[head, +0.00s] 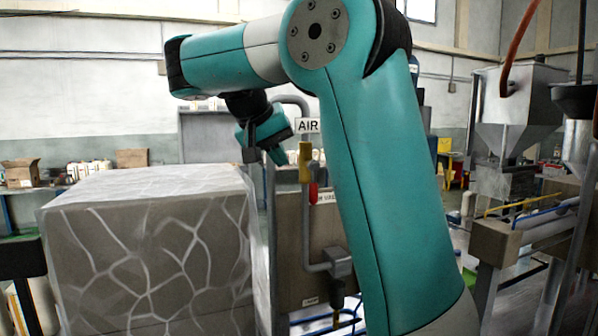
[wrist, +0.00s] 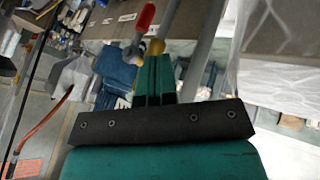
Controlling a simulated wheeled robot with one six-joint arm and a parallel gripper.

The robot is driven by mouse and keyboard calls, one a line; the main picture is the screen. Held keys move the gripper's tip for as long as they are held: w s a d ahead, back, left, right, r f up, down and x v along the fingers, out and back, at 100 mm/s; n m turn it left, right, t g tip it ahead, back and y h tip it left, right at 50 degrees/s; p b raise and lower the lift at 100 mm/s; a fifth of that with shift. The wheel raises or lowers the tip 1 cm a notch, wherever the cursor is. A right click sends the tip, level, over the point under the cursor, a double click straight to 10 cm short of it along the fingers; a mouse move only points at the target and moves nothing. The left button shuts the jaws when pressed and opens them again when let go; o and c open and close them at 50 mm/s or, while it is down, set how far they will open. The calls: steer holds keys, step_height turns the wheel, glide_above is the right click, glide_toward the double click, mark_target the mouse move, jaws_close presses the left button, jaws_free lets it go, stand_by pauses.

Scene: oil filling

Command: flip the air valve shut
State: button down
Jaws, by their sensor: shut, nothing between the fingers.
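The AIR sign (head: 307,125) stands at the panel's pipe in the head view. Below it is an upright yellow valve part (head: 305,162), with a red handle (head: 313,192) just under and right of it. In the wrist view the yellow part (wrist: 155,47) shows just beyond my fingertips, and the red handle (wrist: 145,18) lies farther up.
A large grey block with white veining (head: 150,250) stands left of the valve panel (head: 290,235). Grey pipes run up the panel. My arm hides the panel's right side. A metal hopper (head: 515,105) and machine frames stand at the right.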

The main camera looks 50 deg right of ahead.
mark_target(314, 183)
steer(key=shift+f, duration=0.15)
steer(key=b+x, duration=0.4)
steer(key=x, duration=0.5)
steer(key=shift+d+f, duration=0.3)
